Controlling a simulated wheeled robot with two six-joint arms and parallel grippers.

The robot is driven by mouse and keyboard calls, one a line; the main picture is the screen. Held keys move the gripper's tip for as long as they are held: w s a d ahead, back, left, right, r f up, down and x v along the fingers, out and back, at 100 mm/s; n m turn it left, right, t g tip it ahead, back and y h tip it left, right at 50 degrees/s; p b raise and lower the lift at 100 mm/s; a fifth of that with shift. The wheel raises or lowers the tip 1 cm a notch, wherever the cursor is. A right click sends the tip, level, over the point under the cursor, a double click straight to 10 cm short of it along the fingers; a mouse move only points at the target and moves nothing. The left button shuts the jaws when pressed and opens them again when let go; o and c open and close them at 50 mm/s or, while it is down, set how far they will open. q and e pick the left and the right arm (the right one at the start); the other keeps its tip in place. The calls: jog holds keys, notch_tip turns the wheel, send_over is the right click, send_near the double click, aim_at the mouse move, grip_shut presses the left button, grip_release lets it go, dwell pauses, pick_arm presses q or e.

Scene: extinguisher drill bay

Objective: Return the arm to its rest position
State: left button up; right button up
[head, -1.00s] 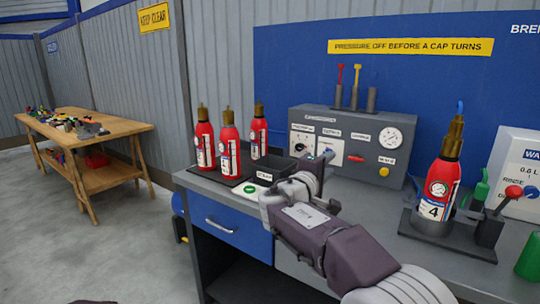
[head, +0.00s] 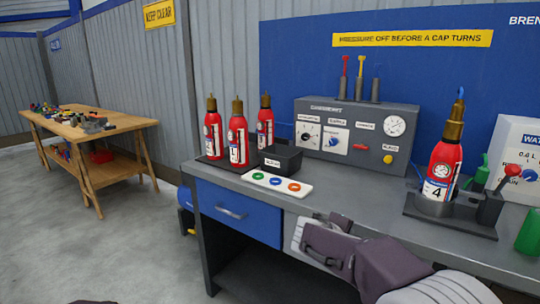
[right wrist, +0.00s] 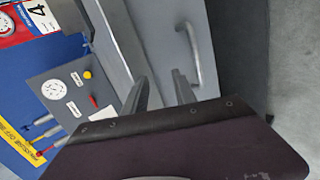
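My right arm enters the head view from the lower right. It is bent low in front of the bench's front edge, below the bench top. Its gripper shows in the right wrist view (right wrist: 160,92), with two dark fingers apart and nothing between them. Behind the fingers in the wrist view is a grey drawer front with a handle (right wrist: 193,52).
The grey bench (head: 375,208) carries several red extinguishers, one numbered 4 (head: 440,165) in a holder. A white tray (head: 264,186) with coloured rings, a black bin (head: 281,160) and a gauge box (head: 355,131) stand there too. A wooden table (head: 88,122) is at left.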

jog(key=s+a+f+m+g+y+b, duration=0.2)
jog(key=s+f+m+g+y+b, duration=0.6)
jog(key=s+f, duration=1.8)
notch_tip(320, 180, up, 35)
jog(key=m+p, duration=0.1)
jog(key=p, duration=3.6)
jog(key=shift+a+f+m+t+h+p, duration=0.2)
jog(key=shift+a+m+t+h+p, duration=0.1)
jog(key=shift+m+h+p, duration=0.1)
jog(key=shift+d, duration=0.1)
